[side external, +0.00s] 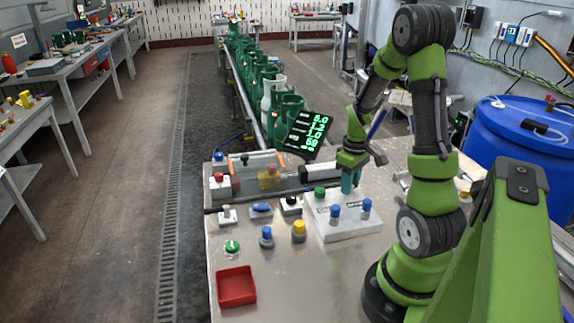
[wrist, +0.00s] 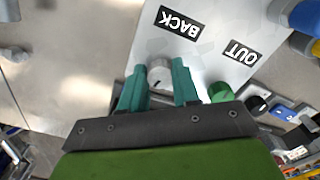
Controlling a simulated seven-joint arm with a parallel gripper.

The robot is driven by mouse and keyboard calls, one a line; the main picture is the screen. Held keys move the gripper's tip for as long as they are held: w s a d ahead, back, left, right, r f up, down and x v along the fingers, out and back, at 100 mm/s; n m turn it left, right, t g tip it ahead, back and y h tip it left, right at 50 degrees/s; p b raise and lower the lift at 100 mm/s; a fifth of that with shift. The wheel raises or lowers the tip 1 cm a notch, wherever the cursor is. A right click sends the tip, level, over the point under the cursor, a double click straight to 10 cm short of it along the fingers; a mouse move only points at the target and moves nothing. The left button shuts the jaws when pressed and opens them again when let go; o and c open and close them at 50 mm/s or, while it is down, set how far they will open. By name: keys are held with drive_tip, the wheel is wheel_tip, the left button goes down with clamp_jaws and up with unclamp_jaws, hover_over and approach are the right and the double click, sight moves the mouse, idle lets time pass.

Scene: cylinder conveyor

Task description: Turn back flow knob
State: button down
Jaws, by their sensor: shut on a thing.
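The back flow knob (wrist: 159,75) is a grey round knob with a dark pointer mark, beside the upside-down BACK label (wrist: 178,22) in the wrist view. My gripper (wrist: 160,82) has its teal fingers on both sides of this knob and is shut on it. In the side view my gripper (side external: 350,186) points down at the back of the white control box (side external: 348,230), and its fingers hide the knob. A green knob (wrist: 220,92) by the OUT label (wrist: 243,52) sits just right of my fingers; it also shows in the side view (side external: 320,191).
Buttons and switches, a yellow knob (side external: 299,230) and a red tray (side external: 236,286) lie left on the bench. A tilted display (side external: 307,133) stands behind. Green cylinders (side external: 285,115) line the conveyor.

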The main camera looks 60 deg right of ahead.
drive_tip(key=shift+r+n, duration=0.1)
drive_tip(key=shift+n, duration=0.9)
drive_tip(key=c, duration=0.8)
unclamp_jaws()
wheel_tip(320, 180, up, 17)
drive_tip(key=shift+f, duration=0.1)
